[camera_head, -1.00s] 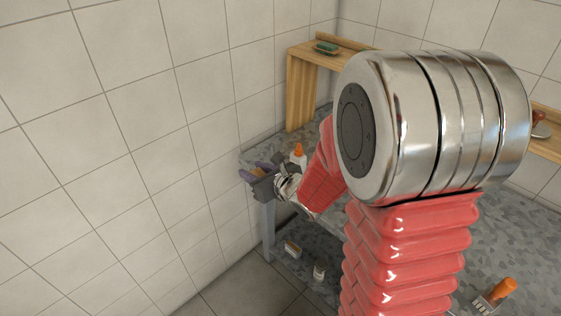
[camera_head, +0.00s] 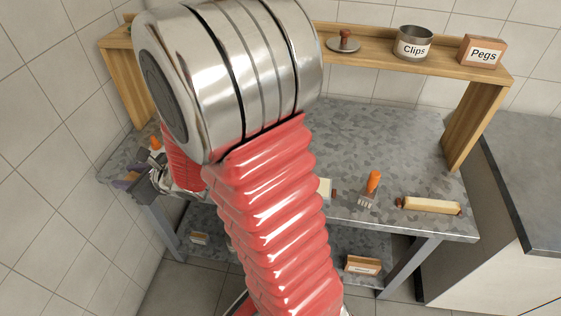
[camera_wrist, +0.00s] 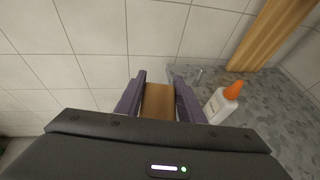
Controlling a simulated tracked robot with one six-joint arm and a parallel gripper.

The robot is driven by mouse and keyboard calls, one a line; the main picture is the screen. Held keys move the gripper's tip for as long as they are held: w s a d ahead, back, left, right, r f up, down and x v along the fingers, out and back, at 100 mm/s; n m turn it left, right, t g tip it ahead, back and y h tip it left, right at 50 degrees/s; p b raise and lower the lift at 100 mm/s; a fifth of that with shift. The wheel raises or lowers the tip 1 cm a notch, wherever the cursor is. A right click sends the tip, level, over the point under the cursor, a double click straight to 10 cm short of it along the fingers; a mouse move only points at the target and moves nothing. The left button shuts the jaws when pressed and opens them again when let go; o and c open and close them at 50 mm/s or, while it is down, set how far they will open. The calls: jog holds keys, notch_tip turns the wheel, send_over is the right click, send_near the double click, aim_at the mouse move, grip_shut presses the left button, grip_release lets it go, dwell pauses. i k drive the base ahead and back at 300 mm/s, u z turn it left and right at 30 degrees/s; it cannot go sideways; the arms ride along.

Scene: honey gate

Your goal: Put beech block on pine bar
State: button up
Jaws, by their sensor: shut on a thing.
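My gripper (camera_wrist: 158,92) has purple fingers and is shut on a brown wooden block, the beech block (camera_wrist: 158,102), at the left end of the bench. In the head view my gripper (camera_head: 130,180) is small, beyond my arm, and the block cannot be made out there. A pale yellow bar with dark reddish ends, which looks like the pine bar (camera_head: 431,206), lies at the bench's front right, well away from my gripper.
A white glue bottle with orange cap (camera_wrist: 225,102) stands close right of my gripper. An orange-handled tool (camera_head: 371,187) lies left of the bar. A wooden shelf (camera_head: 463,118) spans the back, holding a Clips tin (camera_head: 414,46) and Pegs box (camera_head: 481,52). My arm hides the bench's middle.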

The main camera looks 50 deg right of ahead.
aim_at(434, 202)
jog(key=z, duration=0.55)
jog(key=k, duration=0.65)
jog(key=z, duration=0.15)
